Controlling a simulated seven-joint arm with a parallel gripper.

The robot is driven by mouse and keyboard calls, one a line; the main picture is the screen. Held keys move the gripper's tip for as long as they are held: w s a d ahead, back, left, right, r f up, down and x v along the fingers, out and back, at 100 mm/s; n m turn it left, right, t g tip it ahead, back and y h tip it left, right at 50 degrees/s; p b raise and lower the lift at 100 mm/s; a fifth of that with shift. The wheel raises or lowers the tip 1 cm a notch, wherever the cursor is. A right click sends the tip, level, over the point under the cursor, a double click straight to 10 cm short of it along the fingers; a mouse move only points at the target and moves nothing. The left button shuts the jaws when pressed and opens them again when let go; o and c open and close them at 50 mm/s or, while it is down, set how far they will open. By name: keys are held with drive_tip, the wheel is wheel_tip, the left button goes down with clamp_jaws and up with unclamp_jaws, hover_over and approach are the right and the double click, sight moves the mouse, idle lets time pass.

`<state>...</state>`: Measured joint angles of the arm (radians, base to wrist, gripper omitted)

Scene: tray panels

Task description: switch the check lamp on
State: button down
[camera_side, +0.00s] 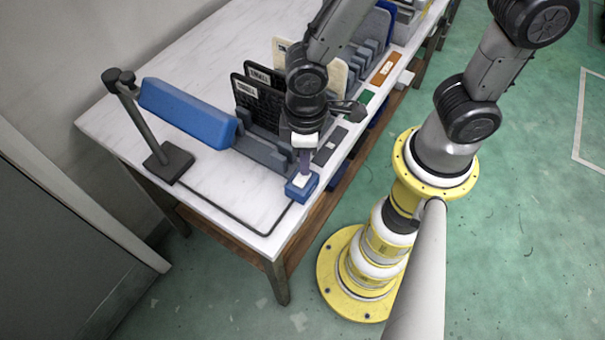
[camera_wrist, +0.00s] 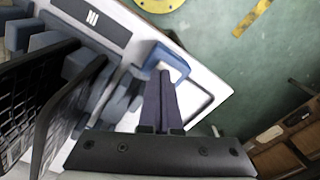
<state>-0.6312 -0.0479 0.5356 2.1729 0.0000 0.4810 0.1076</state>
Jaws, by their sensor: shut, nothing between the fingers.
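The check lamp is a long blue bar (camera_side: 187,111) on a dark stand (camera_side: 168,163) at the table's left end. Its underside is hidden, so I cannot tell whether it is lit. A dark cable runs from the stand along the tabletop to a small blue switch box (camera_side: 301,190) at the front edge; the box also shows in the wrist view (camera_wrist: 152,55). My gripper (camera_side: 304,172) is shut and empty, pointing down at the box. In the wrist view its fingertips (camera_wrist: 164,73) overlap the box's pale top; I cannot tell whether they touch it.
Dark gridded panels (camera_side: 246,100) stand in a grey rack (camera_side: 262,151) behind my gripper, close to the wrist in the wrist view (camera_wrist: 58,105). More slots and panels continue along the white table (camera_side: 225,187). The tabletop between lamp stand and switch box is clear apart from the cable.

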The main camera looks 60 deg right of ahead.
drive_tip(key=shift+f, duration=0.5)
drive_tip(key=shift+r, duration=3.55)
